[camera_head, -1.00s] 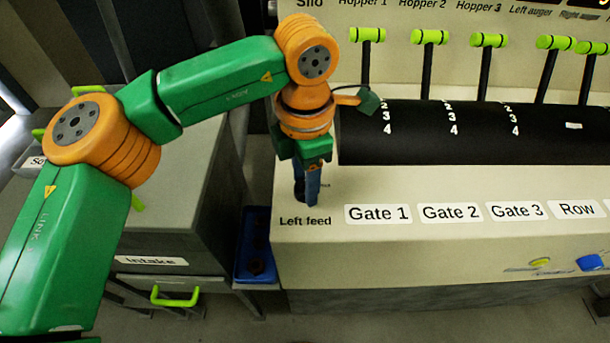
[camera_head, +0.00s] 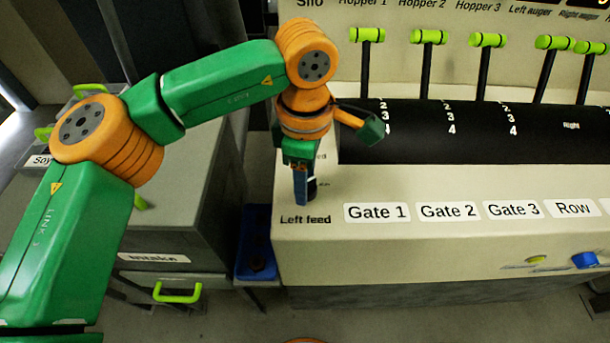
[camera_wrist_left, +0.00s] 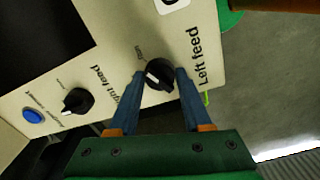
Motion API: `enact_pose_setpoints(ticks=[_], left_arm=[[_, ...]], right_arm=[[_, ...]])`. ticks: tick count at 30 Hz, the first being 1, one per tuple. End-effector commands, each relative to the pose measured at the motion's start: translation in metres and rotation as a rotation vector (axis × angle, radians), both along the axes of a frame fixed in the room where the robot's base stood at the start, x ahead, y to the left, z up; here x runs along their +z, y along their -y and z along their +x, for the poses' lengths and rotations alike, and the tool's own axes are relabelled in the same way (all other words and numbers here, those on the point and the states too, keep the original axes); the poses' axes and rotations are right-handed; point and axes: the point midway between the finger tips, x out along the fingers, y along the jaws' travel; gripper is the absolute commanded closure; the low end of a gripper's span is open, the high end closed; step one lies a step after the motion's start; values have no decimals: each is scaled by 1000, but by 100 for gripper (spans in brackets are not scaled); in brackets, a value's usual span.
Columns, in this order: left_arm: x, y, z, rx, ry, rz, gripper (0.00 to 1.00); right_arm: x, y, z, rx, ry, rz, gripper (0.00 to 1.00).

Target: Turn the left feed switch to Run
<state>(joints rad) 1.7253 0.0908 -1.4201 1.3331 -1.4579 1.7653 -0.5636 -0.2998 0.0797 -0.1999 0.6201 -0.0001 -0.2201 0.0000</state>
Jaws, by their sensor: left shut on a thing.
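The left feed switch is a black round knob (camera_wrist_left: 160,74) on the cream panel, beside the words "Left feed". A pale mark shows on the knob; its exact setting is too small to tell. In the head view a dark bit of the knob (camera_head: 312,187) shows beside the fingers, the rest hidden. My left gripper (camera_head: 303,200) points down onto the panel above the "Left feed" label (camera_head: 305,219). In the left wrist view its blue fingers (camera_wrist_left: 159,76) sit on either side of the knob, shut on it. My right gripper is not in view.
A second black knob (camera_wrist_left: 78,101) and a blue button (camera_wrist_left: 33,116) lie farther along the panel in the wrist view. Gate labels (camera_head: 377,212) run to the right. Green-topped levers (camera_head: 367,35) stand behind. A blue bin (camera_head: 257,250) is left of the panel.

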Motion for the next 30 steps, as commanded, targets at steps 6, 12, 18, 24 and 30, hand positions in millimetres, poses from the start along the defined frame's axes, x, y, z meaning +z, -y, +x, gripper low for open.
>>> enact_pose_setpoints(ticks=[6, 12, 18, 24, 30], left_arm=[[-1, 0, 0, -21, -2, 0, 100], [-1, 0, -1, -22, -2, 1, 100], [-1, 0, -1, -21, -2, 1, 30], [-1, 0, 0, -20, -1, 0, 21], [10, 0, 1, -19, 3, 0, 21]], right_arm=[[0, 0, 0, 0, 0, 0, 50], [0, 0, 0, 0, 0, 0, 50], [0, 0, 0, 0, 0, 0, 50], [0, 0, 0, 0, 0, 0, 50], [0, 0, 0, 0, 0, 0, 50]])
